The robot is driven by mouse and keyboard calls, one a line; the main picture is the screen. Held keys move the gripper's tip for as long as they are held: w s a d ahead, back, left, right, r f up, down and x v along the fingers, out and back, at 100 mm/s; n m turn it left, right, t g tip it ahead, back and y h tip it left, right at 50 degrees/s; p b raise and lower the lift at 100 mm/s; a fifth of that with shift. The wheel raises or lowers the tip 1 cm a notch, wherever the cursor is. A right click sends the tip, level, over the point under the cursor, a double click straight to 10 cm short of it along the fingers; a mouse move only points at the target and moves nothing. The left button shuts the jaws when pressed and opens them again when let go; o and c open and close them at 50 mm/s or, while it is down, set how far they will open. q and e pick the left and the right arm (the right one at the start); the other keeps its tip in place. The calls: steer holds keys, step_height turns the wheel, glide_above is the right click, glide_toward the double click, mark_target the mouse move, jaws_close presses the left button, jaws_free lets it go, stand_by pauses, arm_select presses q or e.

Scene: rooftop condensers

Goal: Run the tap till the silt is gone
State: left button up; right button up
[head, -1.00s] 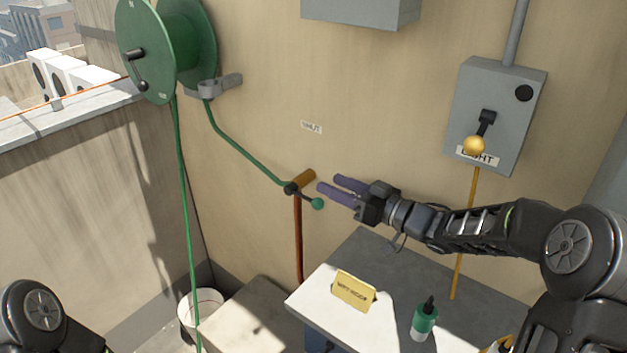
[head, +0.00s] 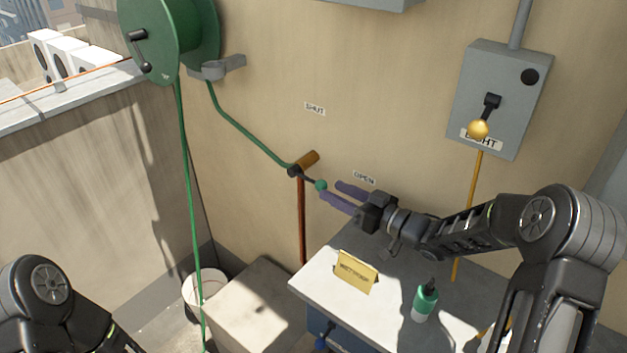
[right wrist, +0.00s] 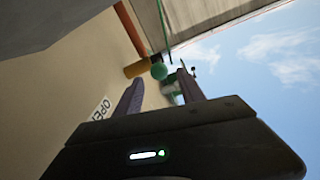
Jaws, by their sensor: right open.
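The tap has a brass body (head: 308,159) on a copper pipe (head: 301,225) against the wall. Its short dark lever ends in a green knob (head: 320,185) and points right and slightly down, between the SHUT label (head: 315,108) and the OPEN label (head: 364,178). My right gripper (head: 330,190) is open, its purple fingertips right at the knob. In the right wrist view the knob (right wrist: 159,71) shows between the fingers, near their tips; contact cannot be told. A green hose (head: 187,190) hangs down past a white bucket (head: 191,289). No water or silt shows. My left gripper is out of view.
A green reel (head: 150,35) hangs upper left. A grey switch box (head: 490,75) with a yellow-knobbed lever is at right. A bench (head: 325,283) below holds a yellow sign (head: 357,271) and a green-and-white bottle (head: 425,300). A pale block (head: 255,305) stands beside the bucket.

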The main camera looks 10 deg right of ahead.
mark_target(313, 180)
steer(key=p+x, duration=0.1)
steer(key=x, duration=0.5)
steer(key=shift+w+a+f+p, duration=0.1)
steer(key=shift+w+p, duration=0.05)
steer(key=shift+p, duration=0.2)
steer(key=shift+w+a, duration=0.35)
steer(key=shift+w, duration=0.1)
steer(key=shift+c, duration=0.5)
jaws_close()
